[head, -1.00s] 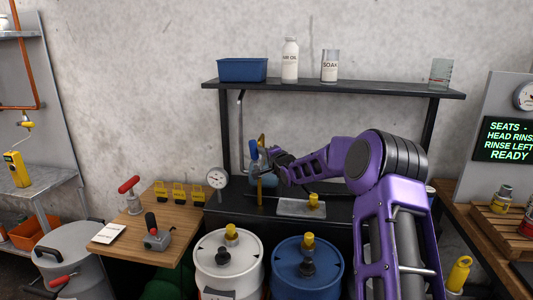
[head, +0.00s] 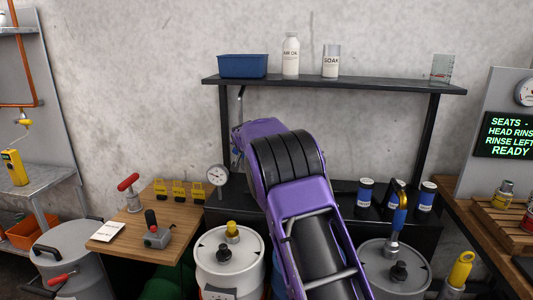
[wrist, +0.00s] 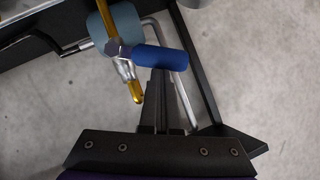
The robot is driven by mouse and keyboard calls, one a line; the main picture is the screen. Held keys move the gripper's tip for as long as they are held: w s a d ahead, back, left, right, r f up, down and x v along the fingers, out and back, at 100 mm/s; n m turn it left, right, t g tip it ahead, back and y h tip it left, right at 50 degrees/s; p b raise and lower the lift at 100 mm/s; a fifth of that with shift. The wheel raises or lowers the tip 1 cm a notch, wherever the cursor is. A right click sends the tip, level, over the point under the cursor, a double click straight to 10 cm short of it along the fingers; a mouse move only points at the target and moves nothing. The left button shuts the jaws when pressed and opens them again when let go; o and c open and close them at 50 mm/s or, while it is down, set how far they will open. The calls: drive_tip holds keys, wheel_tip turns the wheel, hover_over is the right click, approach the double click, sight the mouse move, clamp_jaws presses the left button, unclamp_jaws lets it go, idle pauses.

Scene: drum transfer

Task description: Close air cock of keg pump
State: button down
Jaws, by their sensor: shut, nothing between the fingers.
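The pump shows in the wrist view as a grey-blue cylinder (wrist: 116,30) with a brass rod and a silver fitting (wrist: 124,68). A blue-sleeved lever (wrist: 160,59), which looks like the air cock's handle, runs from the fitting to the right, roughly level in the picture. My gripper (wrist: 160,75) is shut and empty. Its dark fingertips are just below the blue sleeve, close to its middle; I cannot tell whether they touch. In the head view my purple arm hides my gripper and nearly all of the pump.
A bent grey pipe and a dark rack post (wrist: 195,65) run close to the right of my fingers. In the head view a shelf (head: 335,85) spans above. A white keg (head: 229,275) and a grey keg (head: 393,278) stand in front. A round gauge (head: 218,175) is left of my arm.

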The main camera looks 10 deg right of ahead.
drive_tip(key=shift+w+a+f+n+g+h+b, duration=0.2)
drive_tip(key=shift+a+f+n+g+h, duration=0.1)
drive_tip(key=shift+a+f+n+h, duration=0.3)
drive_tip(key=shift+w+a+f+n+g+h+b, duration=0.15)
drive_tip(key=shift+a+f+n+g+h, duration=0.15)
drive_tip(key=shift+a+f+n+h, duration=0.3)
drive_tip(key=shift+d+f, duration=0.1)
drive_tip(key=shift+f, duration=0.05)
